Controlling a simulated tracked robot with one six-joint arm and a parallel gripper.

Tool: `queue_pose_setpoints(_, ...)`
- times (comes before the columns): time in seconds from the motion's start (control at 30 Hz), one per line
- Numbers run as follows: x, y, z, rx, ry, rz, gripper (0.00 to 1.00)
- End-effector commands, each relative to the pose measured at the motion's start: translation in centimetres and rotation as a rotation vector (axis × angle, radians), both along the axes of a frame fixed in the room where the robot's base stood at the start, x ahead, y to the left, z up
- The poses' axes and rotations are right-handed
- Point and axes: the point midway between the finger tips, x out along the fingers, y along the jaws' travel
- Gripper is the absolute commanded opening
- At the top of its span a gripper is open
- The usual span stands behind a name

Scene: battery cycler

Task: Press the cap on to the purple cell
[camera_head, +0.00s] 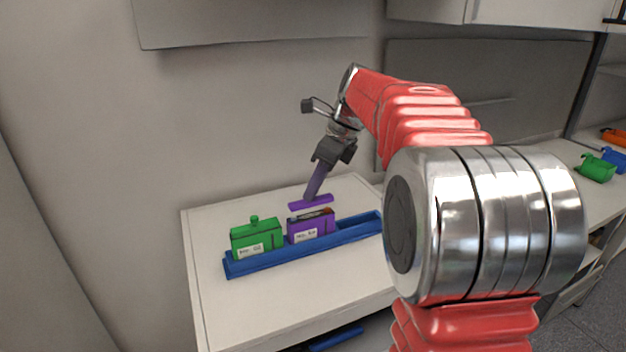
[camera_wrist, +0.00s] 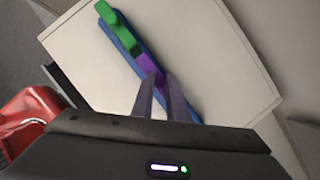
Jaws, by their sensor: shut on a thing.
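The purple cell (camera_head: 312,227) stands upright with a white label in the blue tray (camera_head: 258,265). Its dark top is partly exposed. A flat purple cap (camera_head: 311,202) is just above the cell, with a narrow gap showing between them. My gripper (camera_head: 311,195) comes down from above, tilted, and is shut on the cap. In the wrist view my gripper's two fingers (camera_wrist: 160,82) reach to a purple shape (camera_wrist: 149,65); I cannot separate cap from cell there.
A green cell (camera_head: 256,238) with a knob on top stands left of the purple cell in the tray; it also shows in the wrist view (camera_wrist: 122,37). The tray's right part is empty. The white worktop (camera_head: 212,235) is otherwise clear. Green and blue bins (camera_head: 597,169) are far right.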

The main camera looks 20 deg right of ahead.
Motion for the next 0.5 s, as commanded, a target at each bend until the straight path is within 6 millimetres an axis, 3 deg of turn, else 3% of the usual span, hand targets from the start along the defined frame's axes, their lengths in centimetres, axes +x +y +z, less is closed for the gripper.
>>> queue_pose_setpoints(0.2, 0.0, 0.0, -1.3, 0.001, 0.001, -0.001, 0.00)
queue_pose_setpoints(0.5, 0.0, 0.0, -1.7, 0.001, 0.001, -0.001, 0.00)
